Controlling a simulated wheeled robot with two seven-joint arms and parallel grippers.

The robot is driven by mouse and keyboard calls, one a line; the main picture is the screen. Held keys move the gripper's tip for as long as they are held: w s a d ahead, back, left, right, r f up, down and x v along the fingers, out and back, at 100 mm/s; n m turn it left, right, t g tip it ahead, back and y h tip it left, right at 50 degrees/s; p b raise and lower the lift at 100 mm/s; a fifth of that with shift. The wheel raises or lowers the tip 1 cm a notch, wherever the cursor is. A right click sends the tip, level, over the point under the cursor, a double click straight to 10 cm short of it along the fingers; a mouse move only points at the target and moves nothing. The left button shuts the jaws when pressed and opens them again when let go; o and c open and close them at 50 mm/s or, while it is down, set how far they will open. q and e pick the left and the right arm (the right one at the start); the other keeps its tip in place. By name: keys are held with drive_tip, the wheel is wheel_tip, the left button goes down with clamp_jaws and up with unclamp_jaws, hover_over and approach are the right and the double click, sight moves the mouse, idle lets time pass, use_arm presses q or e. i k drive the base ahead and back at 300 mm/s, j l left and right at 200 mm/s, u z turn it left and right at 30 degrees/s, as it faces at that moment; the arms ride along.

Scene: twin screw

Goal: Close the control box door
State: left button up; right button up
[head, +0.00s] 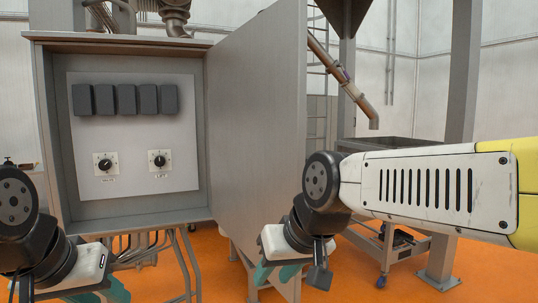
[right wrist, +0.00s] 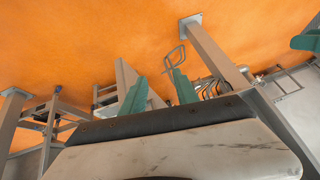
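The grey control box (head: 55,140) stands open at the left of the head view. Inside, a light panel (head: 130,140) carries several dark switches and two dials. Its tall grey door (head: 255,110) is swung wide open toward me, with its free edge at the right. My right gripper (head: 276,272) overlaps the door's lower part near the free edge; contact cannot be told. In the right wrist view its teal fingers (right wrist: 159,92) are apart, with nothing clearly held. My left gripper (head: 110,288) is at the lower left, below the box opening, partly cut off by the frame; its opening is unclear.
A grey post (head: 461,80) and a metal trough (head: 390,143) stand at the right behind my right arm. Pipes (head: 180,265) run down beneath the box. The orange floor (head: 490,275) shows clear at the lower right.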

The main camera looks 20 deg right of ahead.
sight(257, 75)
drive_tip(key=i+l, duration=0.1)
drive_tip(key=l, duration=0.2)
drive_tip(key=i+l+u, duration=0.1)
drive_tip(key=l, duration=0.25)
drive_tip(key=i+l, duration=0.1)
drive_tip(key=l, duration=0.2)
drive_tip(key=l+u, duration=0.6)
drive_tip(key=l, duration=0.2)
drive_tip(key=k+j+z, duration=0.5)
drive_tip(key=k, duration=0.15)
